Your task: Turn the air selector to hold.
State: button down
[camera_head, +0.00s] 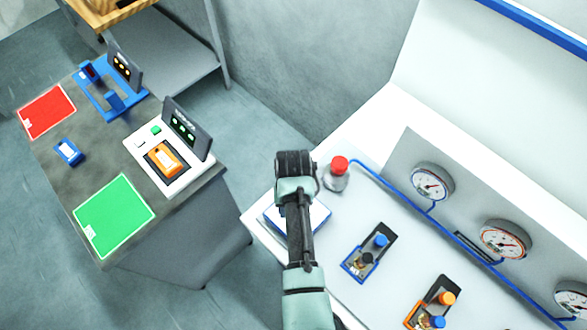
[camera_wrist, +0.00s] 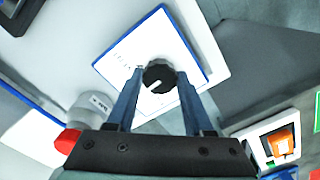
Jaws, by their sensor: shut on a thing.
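The air selector is a black round knob (camera_wrist: 158,73) with a white pointer mark, on a white plate with a blue border (camera_wrist: 150,38). Small print on the plate, left of the knob, is too small to read. In the wrist view the pointer mark runs slantwise on the lower part of the knob. My gripper (camera_wrist: 160,80) has its two fingers on either side of the knob and is shut on it. In the head view my arm covers the knob; the plate (camera_head: 319,217) shows beside my gripper (camera_head: 291,205).
A red-capped fitting (camera_head: 337,174) stands close by the plate, joined to a blue pipe. Gauges (camera_head: 432,182) line the back panel. Small blocks with blue and orange knobs (camera_head: 369,252) are to the right. A separate bench (camera_head: 85,155) is at left.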

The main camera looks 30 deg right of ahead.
jog(key=shift+w+r+m, duration=0.1)
jog(key=shift+m, duration=0.3)
jog(key=shift+c, duration=1.4)
grip_release()
notch_tip(320, 180, up, 13)
jog(key=b, duration=0.1)
